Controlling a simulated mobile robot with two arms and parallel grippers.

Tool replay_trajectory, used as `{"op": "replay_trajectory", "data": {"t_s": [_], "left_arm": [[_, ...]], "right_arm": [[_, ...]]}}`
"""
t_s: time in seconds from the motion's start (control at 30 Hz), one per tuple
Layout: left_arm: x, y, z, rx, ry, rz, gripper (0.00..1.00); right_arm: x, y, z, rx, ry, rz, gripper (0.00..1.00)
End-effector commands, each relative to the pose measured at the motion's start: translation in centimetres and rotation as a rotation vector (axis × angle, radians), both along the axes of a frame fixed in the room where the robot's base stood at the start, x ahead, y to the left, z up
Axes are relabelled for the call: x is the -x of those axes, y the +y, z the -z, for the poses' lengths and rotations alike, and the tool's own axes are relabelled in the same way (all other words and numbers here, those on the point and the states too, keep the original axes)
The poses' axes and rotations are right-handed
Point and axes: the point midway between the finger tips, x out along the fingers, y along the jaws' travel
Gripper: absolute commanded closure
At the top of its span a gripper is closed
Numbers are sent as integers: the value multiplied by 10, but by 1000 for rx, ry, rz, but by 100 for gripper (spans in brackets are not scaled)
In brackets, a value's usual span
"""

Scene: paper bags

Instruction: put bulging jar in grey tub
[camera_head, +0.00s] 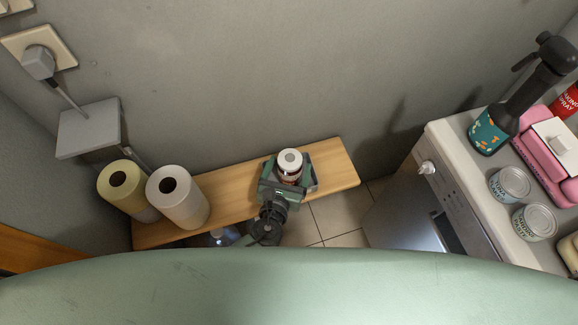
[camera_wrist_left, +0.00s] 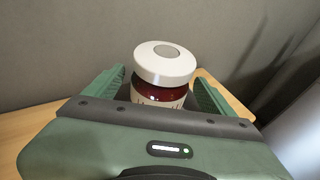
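The bulging jar (camera_head: 290,166) has a white lid and a dark red body with a pale label. It stands upright between the fingers of my left gripper (camera_head: 286,184); it also shows in the left wrist view (camera_wrist_left: 160,92). The green fingers are spread, with a narrow dark gap beside the jar on the left. The grey tub (camera_head: 313,180) shows partly around the jar and gripper on the wooden shelf. The jar appears within its outline; its base is hidden, so I cannot tell whether it touches the tub floor. My right gripper is not in view.
Two paper rolls, one yellowish (camera_head: 125,190) and one white (camera_head: 178,198), stand on the shelf's left part. The wooden shelf (camera_head: 335,165) is clear at its right end. A white counter (camera_head: 470,165) at right holds tins (camera_head: 510,184), a bottle and a pink container.

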Motion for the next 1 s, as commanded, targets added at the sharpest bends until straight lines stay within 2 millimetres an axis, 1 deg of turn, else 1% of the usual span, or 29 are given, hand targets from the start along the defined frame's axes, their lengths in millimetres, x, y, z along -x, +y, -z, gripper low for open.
{"op": "replay_trajectory", "data": {"t_s": [0.13,0.17,0.27,0.5,0.6,0.7,0.8,1.0], "left_arm": [[1,0,-7,0,0,0,15],[5,1,-5,0,2,0,15],[21,5,-9,-2,3,0,15],[70,17,-25,0,2,1,15],[87,21,-31,1,2,1,15],[100,25,-35,-1,1,1,15],[108,26,-38,0,1,1,15],[112,27,-40,0,-1,0,15]], "right_arm": [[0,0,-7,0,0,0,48],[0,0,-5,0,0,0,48],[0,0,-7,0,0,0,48],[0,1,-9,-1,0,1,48],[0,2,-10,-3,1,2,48],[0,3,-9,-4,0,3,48],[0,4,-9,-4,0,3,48],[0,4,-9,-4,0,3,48]]}}
